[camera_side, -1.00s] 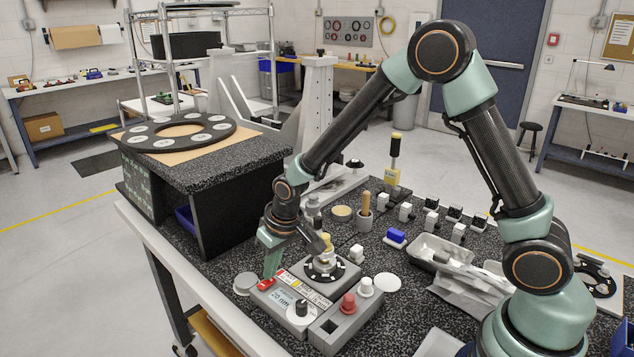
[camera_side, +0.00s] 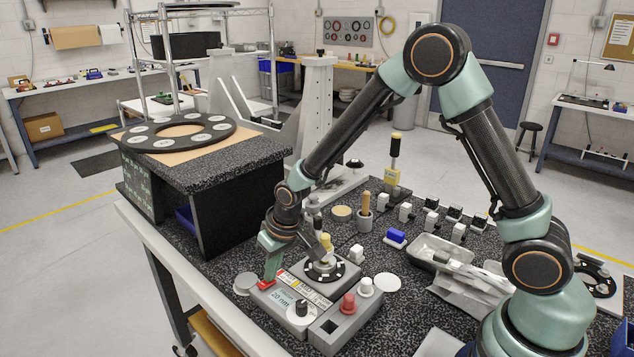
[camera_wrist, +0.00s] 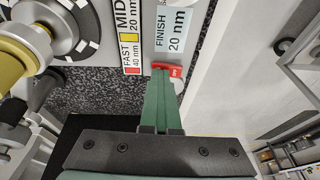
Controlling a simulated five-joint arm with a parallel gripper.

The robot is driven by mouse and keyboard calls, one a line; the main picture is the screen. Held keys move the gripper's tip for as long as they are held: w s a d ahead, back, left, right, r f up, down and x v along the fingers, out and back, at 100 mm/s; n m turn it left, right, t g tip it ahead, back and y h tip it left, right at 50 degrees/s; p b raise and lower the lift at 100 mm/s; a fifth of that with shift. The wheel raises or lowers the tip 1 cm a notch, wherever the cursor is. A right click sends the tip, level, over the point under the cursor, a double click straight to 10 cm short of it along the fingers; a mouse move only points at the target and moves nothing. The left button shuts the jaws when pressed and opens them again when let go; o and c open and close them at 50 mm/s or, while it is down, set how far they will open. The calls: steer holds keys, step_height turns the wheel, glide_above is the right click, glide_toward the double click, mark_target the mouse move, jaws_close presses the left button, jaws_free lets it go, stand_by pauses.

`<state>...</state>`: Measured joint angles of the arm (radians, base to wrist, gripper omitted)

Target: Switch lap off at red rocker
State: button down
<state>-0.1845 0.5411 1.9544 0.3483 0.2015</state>
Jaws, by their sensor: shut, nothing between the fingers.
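A pale round disc (camera_side: 245,284) lies left of the box. A metal tray (camera_side: 440,252) lies farther right.

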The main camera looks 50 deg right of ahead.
steer(key=shift+s+a, duration=0.15)
steer(key=shift+a, duration=0.6)
steer(key=shift+r, duration=0.1)
steer(key=shift+r, duration=0.4)
steer(key=w+v, duration=0.1)
steer(key=v, duration=1.2)
steer(key=shift+r, duration=0.2)
steer(key=shift+a, duration=0.15)
